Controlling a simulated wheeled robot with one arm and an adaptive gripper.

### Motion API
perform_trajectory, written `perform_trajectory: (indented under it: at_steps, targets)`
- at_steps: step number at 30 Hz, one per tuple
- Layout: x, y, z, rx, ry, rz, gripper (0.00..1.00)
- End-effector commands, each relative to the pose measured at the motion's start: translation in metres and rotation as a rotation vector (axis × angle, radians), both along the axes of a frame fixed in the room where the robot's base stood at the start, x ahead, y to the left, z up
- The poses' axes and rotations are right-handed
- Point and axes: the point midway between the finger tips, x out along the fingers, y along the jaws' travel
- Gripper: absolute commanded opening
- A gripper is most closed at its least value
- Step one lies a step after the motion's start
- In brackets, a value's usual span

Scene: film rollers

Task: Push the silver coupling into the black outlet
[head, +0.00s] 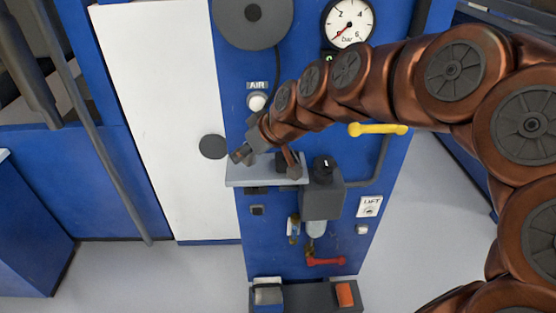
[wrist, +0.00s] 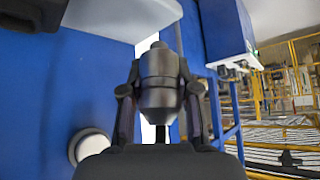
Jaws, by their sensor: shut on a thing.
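My gripper (wrist: 160,95) is shut on the coupling (wrist: 158,68), a stepped, rounded metal piece that looks dark grey in the wrist view. Its narrow end points up in that picture, with a finger on each side. In the head view my gripper (head: 240,155) is small, over the left end of a grey shelf; the coupling cannot be made out clearly there. A round pale fitting with a dark rim (head: 257,102) sits under the AIR label. I cannot tell for sure whether this is the black outlet. No contact between coupling and outlet shows.
The blue panel (head: 234,205) carries a pressure gauge (head: 348,24), a yellow lever (head: 377,129), a filter unit (head: 322,196) and a red lever (head: 326,261). The grey shelf (head: 237,180) juts out below my gripper. A white panel (head: 165,90) stands left.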

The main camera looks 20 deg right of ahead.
Motion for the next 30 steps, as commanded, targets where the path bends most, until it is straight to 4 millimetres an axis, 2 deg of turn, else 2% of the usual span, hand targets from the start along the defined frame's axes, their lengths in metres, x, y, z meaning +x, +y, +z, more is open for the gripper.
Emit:
perform_trajectory:
  at_steps: [3, 12, 21, 30]
  targets:
    - [0.023, 0.023, -0.011, 0.033, -0.024, -0.079, 0.00]
    - [0.069, 0.069, -0.040, 0.122, -0.102, -0.277, 0.00]
    - [0.099, 0.105, -0.075, 0.195, -0.195, -0.450, 0.00]
    - [0.118, 0.132, -0.111, 0.263, -0.311, -0.609, 0.00]
